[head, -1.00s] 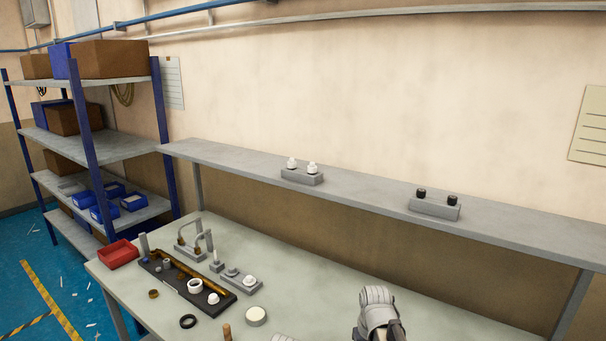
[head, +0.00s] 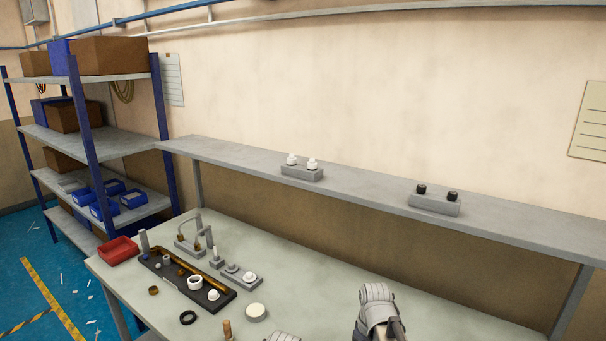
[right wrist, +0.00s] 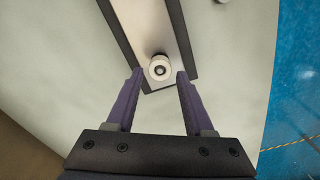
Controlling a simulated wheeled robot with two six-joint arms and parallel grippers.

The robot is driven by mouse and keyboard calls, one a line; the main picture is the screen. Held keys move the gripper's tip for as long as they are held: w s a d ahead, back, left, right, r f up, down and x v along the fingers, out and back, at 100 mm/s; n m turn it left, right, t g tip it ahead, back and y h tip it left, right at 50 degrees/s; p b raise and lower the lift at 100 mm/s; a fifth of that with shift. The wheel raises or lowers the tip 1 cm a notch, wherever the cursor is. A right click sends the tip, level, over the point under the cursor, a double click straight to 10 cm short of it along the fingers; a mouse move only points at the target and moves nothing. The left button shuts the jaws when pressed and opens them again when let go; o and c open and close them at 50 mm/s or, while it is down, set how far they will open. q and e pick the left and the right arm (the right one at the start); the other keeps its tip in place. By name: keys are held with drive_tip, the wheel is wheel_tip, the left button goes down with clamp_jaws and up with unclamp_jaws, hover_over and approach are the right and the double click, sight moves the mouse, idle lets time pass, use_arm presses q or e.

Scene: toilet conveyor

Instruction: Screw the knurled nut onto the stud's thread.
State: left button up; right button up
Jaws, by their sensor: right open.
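In the right wrist view, my right gripper (right wrist: 160,82) is open, with its two purple fingers on either side of a small white round piece (right wrist: 159,68) with a dark centre. A gap shows on both sides, so the fingers do not grip it. The piece sits near the end of a pale strip in a dark-edged holder (right wrist: 181,40). I cannot tell whether it is the knurled nut or the stud, and no thread is clear. My left gripper's fingers are not visible.
A black tray (head: 226,297) with white rings and a brass bar lies on the table (head: 300,285). Nearby are a red bin (head: 118,250), a black ring (head: 188,317) and a white disc (head: 256,311). A raised shelf (head: 360,190) spans the back. The table's back right is clear.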

drive_tip(key=shift+f+b, duration=1.05)
drive_tip(key=shift+f, duration=0.25)
clamp_jaws()
drive_tip(key=m, duration=0.5)
drive_tip(key=m, duration=0.5)
